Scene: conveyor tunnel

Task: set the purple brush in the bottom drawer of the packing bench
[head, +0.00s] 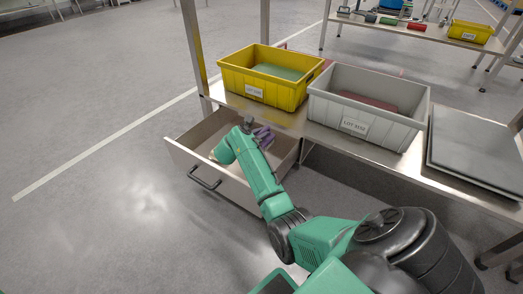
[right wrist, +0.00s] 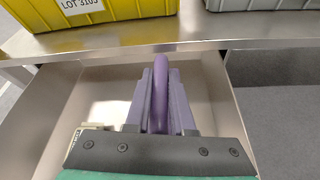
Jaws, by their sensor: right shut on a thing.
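The purple brush (head: 268,138) is at the open drawer of the packing bench. My right gripper (head: 252,129) is over the drawer and shut on the brush. In the right wrist view the brush (right wrist: 160,88) stands out between the fingers, its rounded purple end toward the bench. The drawer (head: 227,187) is pulled out under the left end of the bench, and its pale floor shows in the right wrist view (right wrist: 103,92). I cannot tell whether the brush touches the drawer floor. My left gripper is not in view.
A yellow bin (head: 237,83) and a grey bin (head: 327,112) stand on the bench top above the drawer. A flat grey panel (head: 475,145) lies at its right. The bench edge (right wrist: 130,42) runs close beyond the brush. Floor left of the drawer is clear.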

